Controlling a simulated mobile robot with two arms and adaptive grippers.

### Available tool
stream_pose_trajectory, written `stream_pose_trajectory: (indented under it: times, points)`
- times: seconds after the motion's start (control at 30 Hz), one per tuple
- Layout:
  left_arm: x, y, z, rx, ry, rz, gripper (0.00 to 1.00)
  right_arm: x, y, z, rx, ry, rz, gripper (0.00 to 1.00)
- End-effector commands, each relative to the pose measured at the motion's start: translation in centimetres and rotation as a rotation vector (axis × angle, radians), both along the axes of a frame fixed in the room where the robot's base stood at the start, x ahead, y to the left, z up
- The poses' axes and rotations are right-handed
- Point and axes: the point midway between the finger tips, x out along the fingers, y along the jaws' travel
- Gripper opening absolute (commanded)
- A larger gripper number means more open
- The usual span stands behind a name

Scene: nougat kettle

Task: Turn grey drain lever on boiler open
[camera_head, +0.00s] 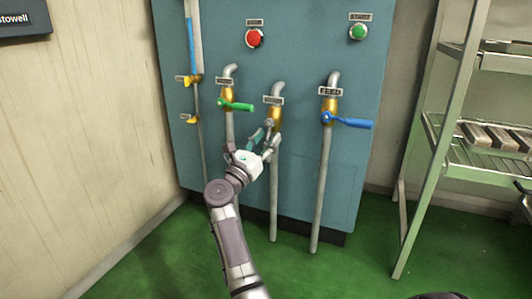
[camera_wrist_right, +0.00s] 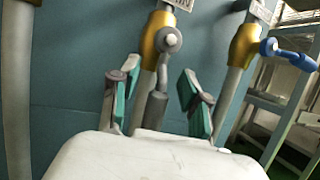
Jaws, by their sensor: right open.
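The boiler (camera_head: 300,60) is a blue-teal cabinet with several pipes and valves on its front. The grey drain lever (camera_wrist_right: 156,108) hangs down from the round grey pivot of the middle brass valve (camera_head: 275,115). My right gripper (camera_head: 267,140) is in front of that valve. In the right wrist view my right gripper (camera_wrist_right: 158,98) is open, with one finger to each side of the lever; contact with it cannot be made out. In the head view the gripper hides most of the lever. My left gripper is not in view.
A green lever (camera_head: 237,105) is on the left valve and a blue lever (camera_head: 347,122) on the right valve, both roughly sideways. Red (camera_head: 254,38) and green (camera_head: 358,32) buttons sit above. A shelf rack (camera_head: 440,135) stands at right. Green floor is clear in front.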

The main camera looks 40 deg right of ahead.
Motion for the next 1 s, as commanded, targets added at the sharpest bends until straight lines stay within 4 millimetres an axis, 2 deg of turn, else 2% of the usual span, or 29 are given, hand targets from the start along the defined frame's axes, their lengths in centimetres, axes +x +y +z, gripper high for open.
stream_pose_trajectory:
  times: [0.1,0.3,1.0]
  points:
    - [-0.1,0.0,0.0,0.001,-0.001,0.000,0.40,0.0,0.1,2.4,0.003,-0.005,0.001,0.46]
    - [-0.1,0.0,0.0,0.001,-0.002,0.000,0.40,0.0,0.1,4.8,0.002,-0.001,0.001,0.46]
    - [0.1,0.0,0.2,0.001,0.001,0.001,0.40,0.0,0.1,5.5,-0.003,0.002,0.003,0.46]
